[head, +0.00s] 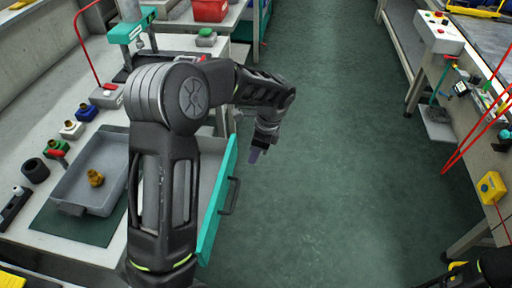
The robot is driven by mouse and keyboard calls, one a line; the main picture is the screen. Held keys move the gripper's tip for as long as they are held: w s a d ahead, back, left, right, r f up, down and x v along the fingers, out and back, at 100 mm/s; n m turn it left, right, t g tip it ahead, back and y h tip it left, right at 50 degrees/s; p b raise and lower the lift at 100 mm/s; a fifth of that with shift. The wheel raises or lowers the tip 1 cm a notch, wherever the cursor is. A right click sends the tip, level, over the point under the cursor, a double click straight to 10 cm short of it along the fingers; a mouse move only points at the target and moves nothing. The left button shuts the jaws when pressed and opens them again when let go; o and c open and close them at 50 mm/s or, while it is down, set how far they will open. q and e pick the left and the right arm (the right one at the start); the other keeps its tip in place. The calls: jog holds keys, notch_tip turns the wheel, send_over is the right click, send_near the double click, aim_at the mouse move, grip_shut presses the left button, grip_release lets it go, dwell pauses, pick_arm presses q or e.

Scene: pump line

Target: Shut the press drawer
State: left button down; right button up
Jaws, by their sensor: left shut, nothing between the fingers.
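The press drawer stands open, pulled out from the bench on the left into the aisle. Its teal front (218,205) with a dark bar handle (230,196) faces right, and part of its pale inside shows behind my left arm. My left gripper (257,154) is shut and empty. In the picture it is to the right of the drawer front's far end, pointing down, with a gap between them. My left arm hides much of the drawer and the bench edge. Only a part of my right arm shows at the lower right corner; its gripper is out of view.
A teal press (132,30) stands on the left bench. A grey tray (72,190) with a brass fitting (95,177) and several small parts lie nearer. A red bin (210,10) is at the back. The green aisle floor (340,150) is clear. Another bench stands right.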

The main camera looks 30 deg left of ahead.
pick_arm(q)
jog(key=s+a+f, duration=0.1)
jog(key=a+f, duration=0.3)
jog(key=shift+s+a+f, duration=0.15)
jog(key=shift+s+a, duration=0.15)
jog(key=shift+a, duration=0.1)
jog(key=shift+a+p, duration=0.1)
jog(key=shift+p, duration=0.2)
jog(key=s+a, duration=0.2)
jog(key=a, duration=0.3)
jog(key=s+a+p, duration=0.1)
jog(key=s+a, duration=0.1)
jog(key=a, duration=0.4)
jog(key=s+a+p, duration=0.1)
jog(key=a, duration=0.4)
jog(key=shift+s+a, duration=0.15)
jog(key=shift+s, duration=0.25)
